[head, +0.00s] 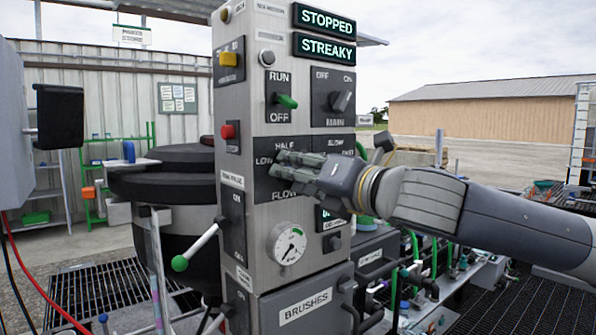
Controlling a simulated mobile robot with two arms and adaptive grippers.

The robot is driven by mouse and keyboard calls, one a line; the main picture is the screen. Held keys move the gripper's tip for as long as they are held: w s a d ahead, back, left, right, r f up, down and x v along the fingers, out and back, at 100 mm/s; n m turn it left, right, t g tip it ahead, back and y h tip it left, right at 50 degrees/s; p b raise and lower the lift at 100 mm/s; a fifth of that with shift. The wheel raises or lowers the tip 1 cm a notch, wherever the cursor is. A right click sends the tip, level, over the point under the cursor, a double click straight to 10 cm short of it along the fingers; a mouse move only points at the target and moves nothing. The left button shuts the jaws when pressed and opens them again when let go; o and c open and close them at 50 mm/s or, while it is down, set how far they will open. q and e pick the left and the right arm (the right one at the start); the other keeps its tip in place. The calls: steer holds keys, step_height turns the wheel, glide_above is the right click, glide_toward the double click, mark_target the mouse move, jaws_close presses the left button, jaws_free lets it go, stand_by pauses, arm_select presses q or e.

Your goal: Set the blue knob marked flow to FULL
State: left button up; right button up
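The flow control is on a dark panel (264,188) at the middle of the grey control column. HALF, LOW and FLOW lettering shows around it. My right gripper (288,166) comes in from the right, with its fingers in front of this panel. The fingers hide the blue knob, its pointer and the FULL mark. I cannot tell whether they touch or grip the knob. My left gripper is not in view.
Two displays read STOPPED (325,19) and STREAKY (325,47). Close by are the green RUN/OFF switch (287,101), the MAIN switch (341,101), a red button (228,131), a gauge (289,244) and a green-tipped lever (195,247) sticking out left.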

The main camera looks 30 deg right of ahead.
steer(key=shift+f+m+p, duration=0.2)
steer(key=shift+m+p, duration=5.05)
steer(key=shift+m, duration=6.05)
steer(key=o, duration=1.1)
steer(key=shift+c, duration=0.2)
